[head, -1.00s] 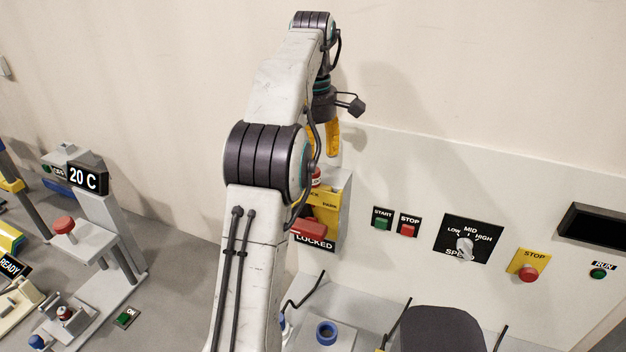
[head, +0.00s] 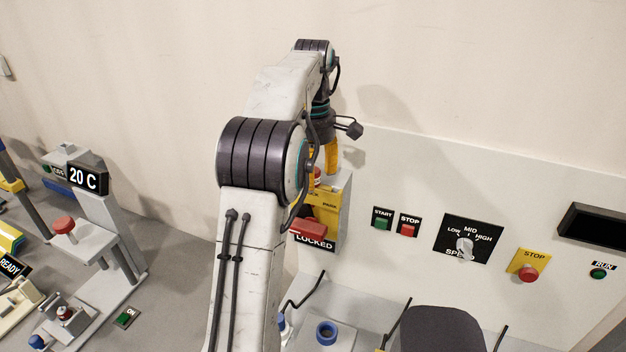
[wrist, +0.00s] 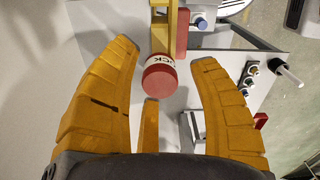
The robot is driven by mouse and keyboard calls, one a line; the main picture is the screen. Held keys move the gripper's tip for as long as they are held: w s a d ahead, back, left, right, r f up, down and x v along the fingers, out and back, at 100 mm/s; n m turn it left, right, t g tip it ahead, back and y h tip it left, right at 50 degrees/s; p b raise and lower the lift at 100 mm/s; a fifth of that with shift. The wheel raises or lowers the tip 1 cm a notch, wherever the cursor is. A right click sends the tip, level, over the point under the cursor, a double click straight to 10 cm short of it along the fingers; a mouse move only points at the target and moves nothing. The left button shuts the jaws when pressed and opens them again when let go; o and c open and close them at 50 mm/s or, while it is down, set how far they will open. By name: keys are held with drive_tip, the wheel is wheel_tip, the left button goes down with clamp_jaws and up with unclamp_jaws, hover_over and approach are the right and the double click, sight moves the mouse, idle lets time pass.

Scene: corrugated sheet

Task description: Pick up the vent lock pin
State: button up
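The vent lock pin (wrist: 158,75) appears to be the red, round-headed piece with a white band and partly visible lettering ending in "CK". In the head view, its red and white top (head: 317,176) shows at a yellow bracket, partly hidden by my arm. My gripper (wrist: 165,56) has its yellow fingers spread. The pin's head lies between the left and right fingers in the wrist view, with clear gaps on both sides. In the head view, my gripper (head: 331,157) hangs just above the pin, and nothing is held.
The yellow bracket (head: 327,211) carries a red handle (head: 308,228) above a "LOCKED" label. Start and stop buttons (head: 396,221) and a speed knob (head: 464,248) are on the panel to the right. A blue-topped round part (head: 327,332) stands below.

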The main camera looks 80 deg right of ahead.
clamp_jaws()
idle(0.3)
idle(0.3)
drive_tip(key=shift+r, duration=3.45)
drive_tip(key=shift+a+f+b, duration=0.1)
drive_tip(key=shift+a+b, duration=0.2)
drive_tip(key=shift+b, duration=0.2)
drive_tip(key=w+a+r+b, duration=0.1)
drive_tip(key=w+a+b, duration=0.1)
drive_tip(key=a, duration=0.6)
drive_tip(key=w+a+r+b, duration=0.2)
drive_tip(key=a+b, duration=0.1)
drive_tip(key=a, duration=0.6)
drive_tip(key=shift+w, duration=0.15)
